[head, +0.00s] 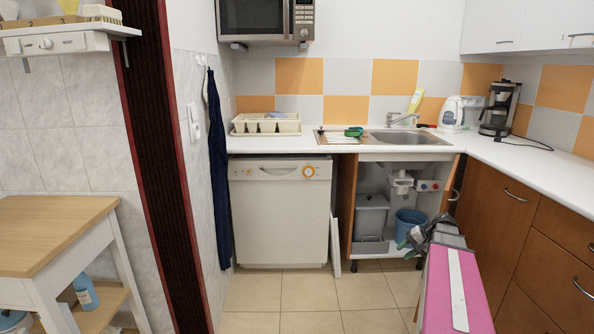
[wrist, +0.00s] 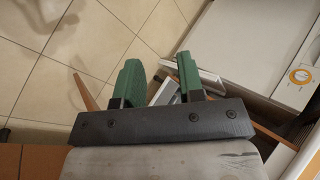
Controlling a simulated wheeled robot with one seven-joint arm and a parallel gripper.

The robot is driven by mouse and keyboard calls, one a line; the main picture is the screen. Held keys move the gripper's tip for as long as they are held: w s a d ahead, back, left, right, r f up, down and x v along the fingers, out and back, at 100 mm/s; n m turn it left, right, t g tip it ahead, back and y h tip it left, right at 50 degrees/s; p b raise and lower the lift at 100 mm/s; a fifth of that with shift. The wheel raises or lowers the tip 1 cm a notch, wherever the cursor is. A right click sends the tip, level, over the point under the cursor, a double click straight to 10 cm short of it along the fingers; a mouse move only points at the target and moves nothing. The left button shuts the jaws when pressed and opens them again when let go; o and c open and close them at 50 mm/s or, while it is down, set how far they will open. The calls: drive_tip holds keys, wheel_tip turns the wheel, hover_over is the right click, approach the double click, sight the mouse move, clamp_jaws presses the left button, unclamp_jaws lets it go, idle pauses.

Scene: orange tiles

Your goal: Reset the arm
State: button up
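My gripper shows in the wrist view (wrist: 159,72) as two green fingers on a black bar. The fingers stand apart with a clear gap, and nothing is held between them. In the head view my gripper (head: 410,240) is a small dark and grey shape at the front of the open cabinet under the sink. Its fingers are too small there to make out well. My arm reaches toward it from the bottom right.
The open sink cabinet (head: 375,165) holds a grey bin (head: 371,217) and a blue bucket (head: 408,222). Its door (head: 346,205) stands open beside the dishwasher (head: 280,220). Brown drawers (head: 550,230) line the right. Tiled floor (head: 285,290) is clear before the dishwasher.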

drive_tip(key=s+a+f+n+g+h, duration=0.1)
drive_tip(key=s+a+f+h, duration=0.3)
drive_tip(key=a, duration=0.7)
drive_tip(key=s+a+f+n+g+h, duration=0.1)
drive_tip(key=s+a+f+n+h, duration=0.3)
drive_tip(key=s+a, duration=0.3)
drive_tip(key=a, duration=0.4)
drive_tip(key=shift+s+f, duration=0.15)
drive_tip(key=shift+s, duration=0.15)
